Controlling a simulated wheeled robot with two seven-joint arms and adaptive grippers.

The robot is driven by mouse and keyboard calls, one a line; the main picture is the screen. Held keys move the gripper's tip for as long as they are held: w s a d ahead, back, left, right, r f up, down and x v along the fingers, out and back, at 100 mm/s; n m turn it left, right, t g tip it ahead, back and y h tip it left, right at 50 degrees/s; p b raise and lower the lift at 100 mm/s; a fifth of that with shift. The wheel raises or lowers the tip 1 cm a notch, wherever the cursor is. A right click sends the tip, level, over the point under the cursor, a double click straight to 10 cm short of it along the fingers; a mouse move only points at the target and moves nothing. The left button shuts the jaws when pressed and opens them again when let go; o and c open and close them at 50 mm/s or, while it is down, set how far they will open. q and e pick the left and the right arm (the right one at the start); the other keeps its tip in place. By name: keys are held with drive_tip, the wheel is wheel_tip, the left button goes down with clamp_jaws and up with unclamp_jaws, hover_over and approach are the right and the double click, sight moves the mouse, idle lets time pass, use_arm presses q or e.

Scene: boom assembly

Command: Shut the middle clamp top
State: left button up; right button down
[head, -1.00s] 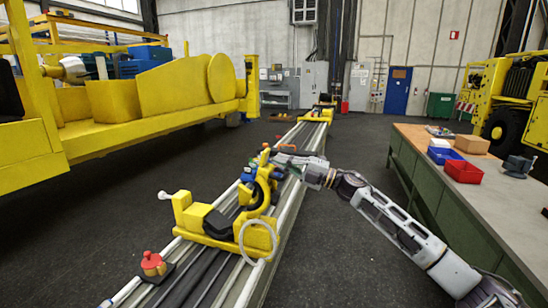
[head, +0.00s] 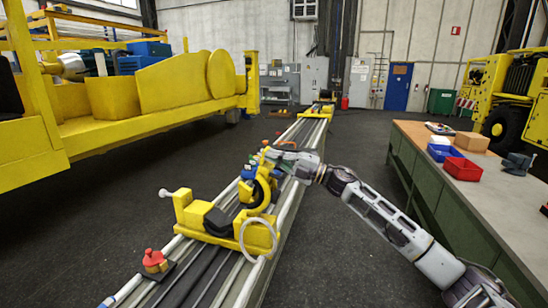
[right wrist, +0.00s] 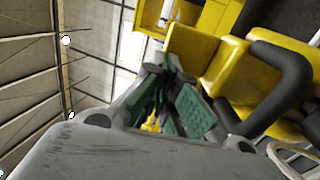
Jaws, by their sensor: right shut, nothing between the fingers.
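The middle clamp (head: 251,200) is yellow with a dark round opening and stands on the long rail bench. Its upper part is partly hidden behind my right gripper (head: 270,152), so I cannot tell how far the top is closed. The right gripper is at the clamp's upper end, reaching in from the right. In the right wrist view, the gripper (right wrist: 165,100) has its green-padded fingers shut with nothing between them. Yellow clamp parts (right wrist: 228,75) and a thick black bent bar (right wrist: 282,85) lie just beyond the fingers; contact is unclear. My left gripper is not in view.
A nearer yellow clamp block (head: 190,210) with a pale ring (head: 258,238) and a red-topped yellow piece (head: 154,260) sit along the rails (head: 205,275). A workbench (head: 495,200) with a red bin (head: 463,169) stands right. Yellow machinery (head: 150,95) is left. Floor between is clear.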

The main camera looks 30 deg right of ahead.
drive_tip(key=shift+a, duration=0.1)
drive_tip(key=shift+p+x, duration=0.7)
drive_tip(key=shift+x, duration=0.4)
drive_tip(key=shift+p+x, duration=1)
drive_tip(key=shift+x, duration=0.95)
drive_tip(key=x, duration=0.1)
drive_tip(key=p+x, duration=0.1)
drive_tip(key=x, duration=0.1)
drive_tip(key=f+p+x, duration=0.1)
drive_tip(key=x, duration=0.1)
drive_tip(key=shift+w+a, duration=0.15)
drive_tip(key=shift+w, duration=0.05)
